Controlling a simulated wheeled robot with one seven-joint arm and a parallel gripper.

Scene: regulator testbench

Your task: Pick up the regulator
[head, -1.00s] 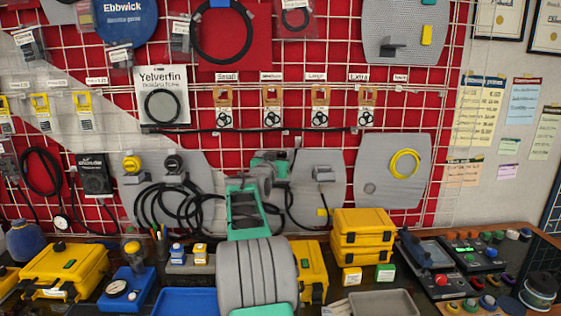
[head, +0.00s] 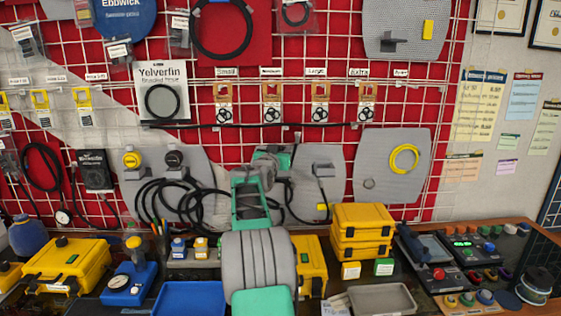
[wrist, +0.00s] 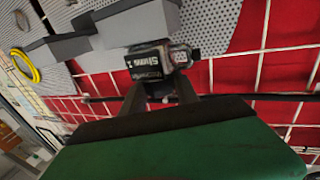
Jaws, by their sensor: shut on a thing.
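The regulator (wrist: 152,66) shows in the wrist view as a small dark block with white lettering and a short knob-like end on its right. My gripper (wrist: 160,86) is shut on it, with one dark finger on each side. A grey holder block (wrist: 115,28) on the perforated panel is just behind and above it; I cannot tell whether the two touch. In the head view my arm stands in front of the middle wall panel, and it hides the gripper's jaws and the regulator.
Grey panels with black hoses (head: 165,205) hang left of my arm, and another panel (head: 330,160) is close on its right. Below, the bench holds a blue tray (head: 188,299), stacked yellow cases (head: 362,232) and a grey tray (head: 382,299).

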